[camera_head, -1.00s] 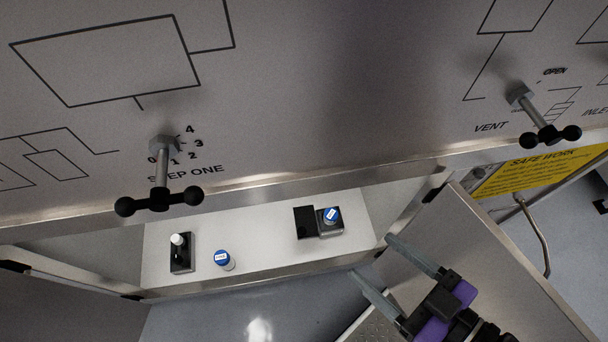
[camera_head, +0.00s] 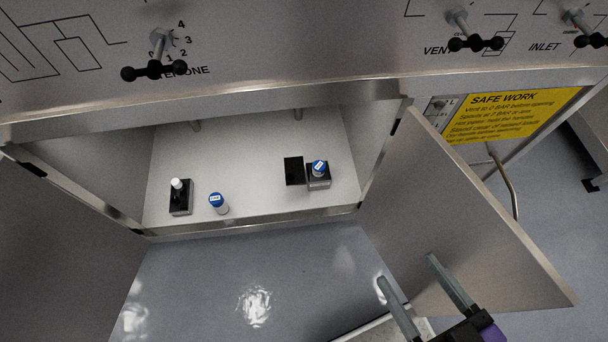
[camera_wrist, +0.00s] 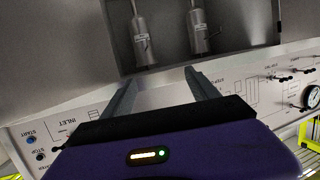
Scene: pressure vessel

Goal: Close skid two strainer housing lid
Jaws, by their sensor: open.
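My gripper (camera_head: 407,270) is open and empty, its two fingers in front of the open right cabinet door (camera_head: 450,230). The wrist view shows the fingers (camera_wrist: 160,75) apart, pointing towards the cabinet. There, the picture is upside down and shows two labelled grey metal cylinders (camera_wrist: 143,42) (camera_wrist: 198,28) inside the cabinet, apart from the fingers. Their labels are too small to read. No part is clearly marked as the skid two strainer housing lid, and I cannot tell whether it is open.
The cabinet floor (camera_head: 255,185) bears a white-topped item on a black block (camera_head: 180,197), a blue-capped bottle (camera_head: 218,203), a black square (camera_head: 294,171) and a blue-capped item on a block (camera_head: 318,175). Black handles (camera_head: 155,70) project above. The floor ahead (camera_head: 220,275) is clear.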

